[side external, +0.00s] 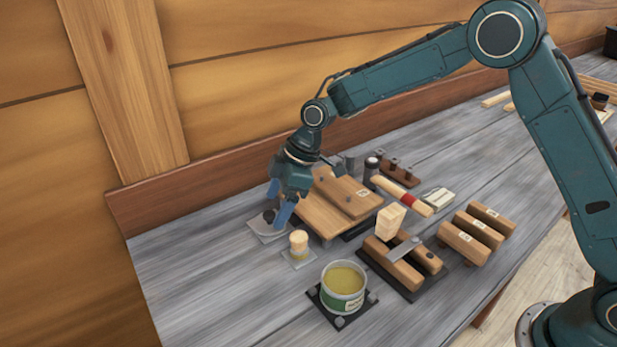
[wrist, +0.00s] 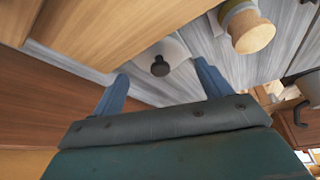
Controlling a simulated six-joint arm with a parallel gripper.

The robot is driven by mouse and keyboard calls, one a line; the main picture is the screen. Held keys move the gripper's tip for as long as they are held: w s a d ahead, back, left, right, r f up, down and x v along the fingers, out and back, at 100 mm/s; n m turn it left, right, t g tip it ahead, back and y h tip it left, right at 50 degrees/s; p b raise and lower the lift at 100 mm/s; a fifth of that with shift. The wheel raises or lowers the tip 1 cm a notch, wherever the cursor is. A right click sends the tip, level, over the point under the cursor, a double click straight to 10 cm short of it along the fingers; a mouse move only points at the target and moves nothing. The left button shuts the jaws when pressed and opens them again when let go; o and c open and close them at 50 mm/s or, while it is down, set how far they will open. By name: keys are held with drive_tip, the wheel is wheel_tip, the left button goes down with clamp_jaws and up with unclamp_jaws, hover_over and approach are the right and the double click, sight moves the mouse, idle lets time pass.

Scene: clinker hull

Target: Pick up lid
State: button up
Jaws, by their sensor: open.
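The lid (side external: 262,229) looks like a flat, pale grey piece with a small dark knob (side external: 269,215). It lies on the grey bench at the left, partly hidden behind my gripper. In the wrist view the knob (wrist: 160,67) stands on the pale lid (wrist: 172,50), between my fingers in the picture. My gripper (side external: 278,204) is open and points down over the lid, one blue finger on each side of the knob. The wrist view shows a gap between the knob and each finger of the gripper (wrist: 161,72). I cannot tell the exact height of the fingertips.
A brush or cork-like wooden piece (side external: 299,244) stands close to the right of my gripper. An open tin (side external: 343,290) with yellowish contents is in front. A wooden board (side external: 316,217) lies just behind. Wooden blocks (side external: 470,235) are at right. The bench's left front is clear.

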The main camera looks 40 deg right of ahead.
sight(273, 213)
drive_tip(key=shift+x, duration=1.65)
drive_tip(key=c, duration=0.7)
